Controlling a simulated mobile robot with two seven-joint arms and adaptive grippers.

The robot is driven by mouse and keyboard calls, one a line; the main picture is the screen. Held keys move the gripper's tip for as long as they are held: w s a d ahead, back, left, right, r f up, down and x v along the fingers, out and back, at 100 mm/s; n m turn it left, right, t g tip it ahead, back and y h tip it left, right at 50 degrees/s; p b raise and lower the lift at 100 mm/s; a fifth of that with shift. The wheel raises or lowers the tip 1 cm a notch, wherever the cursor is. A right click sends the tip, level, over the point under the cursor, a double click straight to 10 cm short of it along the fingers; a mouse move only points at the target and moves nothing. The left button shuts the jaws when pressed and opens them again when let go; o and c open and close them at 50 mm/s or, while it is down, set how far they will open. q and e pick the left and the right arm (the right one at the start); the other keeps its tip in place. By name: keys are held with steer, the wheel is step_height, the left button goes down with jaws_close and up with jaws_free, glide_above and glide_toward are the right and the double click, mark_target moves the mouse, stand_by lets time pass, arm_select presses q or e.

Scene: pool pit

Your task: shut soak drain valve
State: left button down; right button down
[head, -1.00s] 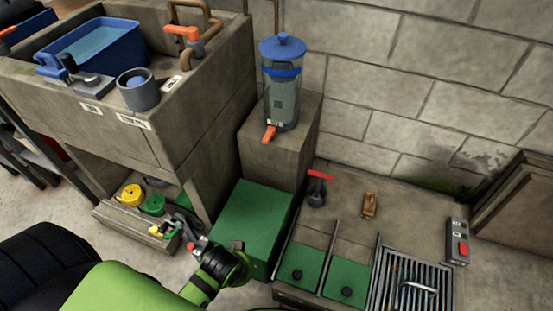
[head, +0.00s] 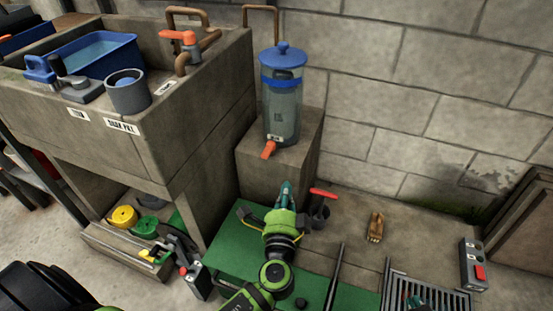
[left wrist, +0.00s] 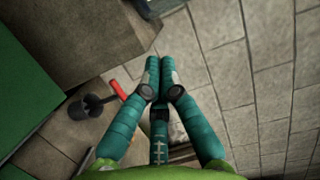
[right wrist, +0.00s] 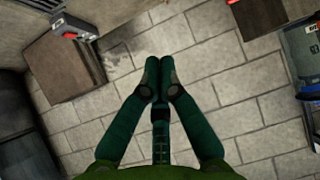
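A dark valve (head: 319,214) with a red lever (head: 323,193) stands on the concrete ledge right of the green block. The lever lies roughly level. The valve also shows in the left wrist view (left wrist: 90,106), left of the fingers, with its red lever (left wrist: 117,90). An orange tap (head: 268,150) sits low on a clear blue-lidded canister (head: 283,95). I cannot tell by label which is the soak drain valve. My left gripper (head: 285,190) is just left of the red-levered valve, apparently apart from it, fingers together and empty (left wrist: 160,65). My right gripper (right wrist: 158,65) is shut and empty over the floor.
A concrete sink (head: 190,120) with a blue tub (head: 100,52), a grey cup (head: 127,95) and an orange-levered tap (head: 178,36) stands left. A stone block wall is behind. A grate (head: 440,290), a red-button box (head: 474,265) and a tan object (head: 375,226) lie right.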

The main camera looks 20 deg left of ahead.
mark_target(268, 150)
arm_select(q)
steer(key=shift+w+d, duration=0.1)
steer(key=shift+d, duration=0.1)
